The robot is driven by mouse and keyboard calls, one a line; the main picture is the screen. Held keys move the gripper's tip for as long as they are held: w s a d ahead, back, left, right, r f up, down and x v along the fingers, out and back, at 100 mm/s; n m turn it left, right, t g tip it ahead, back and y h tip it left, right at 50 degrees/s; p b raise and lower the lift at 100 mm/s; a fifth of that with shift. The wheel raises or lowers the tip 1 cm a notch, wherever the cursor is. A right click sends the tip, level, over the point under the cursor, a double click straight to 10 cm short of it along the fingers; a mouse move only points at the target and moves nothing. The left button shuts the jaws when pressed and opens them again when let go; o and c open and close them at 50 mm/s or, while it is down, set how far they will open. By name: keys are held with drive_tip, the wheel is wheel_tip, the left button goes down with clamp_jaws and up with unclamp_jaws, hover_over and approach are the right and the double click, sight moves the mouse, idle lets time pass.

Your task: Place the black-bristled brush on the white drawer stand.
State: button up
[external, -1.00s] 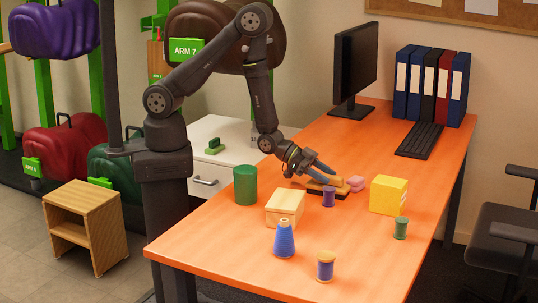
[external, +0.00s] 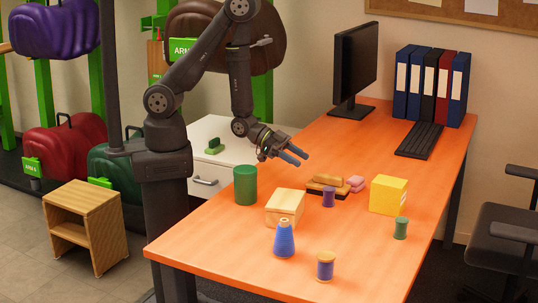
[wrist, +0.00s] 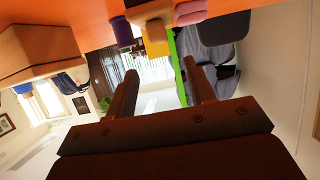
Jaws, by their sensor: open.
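A brown wooden brush block (external: 328,179) lies on the orange desk beside or on a darker piece with a black lower edge (external: 318,189). The two overlap, and the bristles are too small to tell apart. A purple spool partly hides them. My gripper (external: 301,158) is open and empty in the air, above and to the left of them. The wrist view shows its two fingers (wrist: 163,88) apart with nothing between them. The white drawer stand (external: 232,133) is behind the desk's left side, with a green brush-like item (external: 214,146) on its top.
Near the brushes are the purple spool (external: 328,197), pink blocks (external: 356,184) and a yellow box (external: 388,195). A wooden box (external: 285,208), a green cylinder (external: 245,185) and a blue cone (external: 284,240) stand nearer. The stand's top has free room around the green item.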

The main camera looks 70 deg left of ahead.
sight(330, 175)
drive_tip(key=v, duration=0.5)
drive_tip(key=x, duration=1.7)
clamp_jaws()
drive_tip(key=shift+r, duration=0.1)
drive_tip(key=shift+r, duration=0.15)
drive_tip(key=shift+r, duration=4.8)
drive_tip(key=w+a+f+n+t+y, duration=0.1)
drive_tip(key=w+a+n+y, duration=0.1)
drive_tip(key=a, duration=0.9)
drive_tip(key=w+a+f+n+t+y, duration=0.2)
drive_tip(key=w+a+n+y, duration=0.1)
drive_tip(key=a, duration=0.8)
drive_tip(key=w+a+f+n+t+y, duration=0.1)
drive_tip(key=a+n+y, duration=0.3)
drive_tip(key=a, duration=0.8)
drive_tip(key=shift+w+f+y, duration=0.3)
drive_tip(key=shift+w+f, duration=0.05)
drive_tip(key=shift+w, duration=0.5)
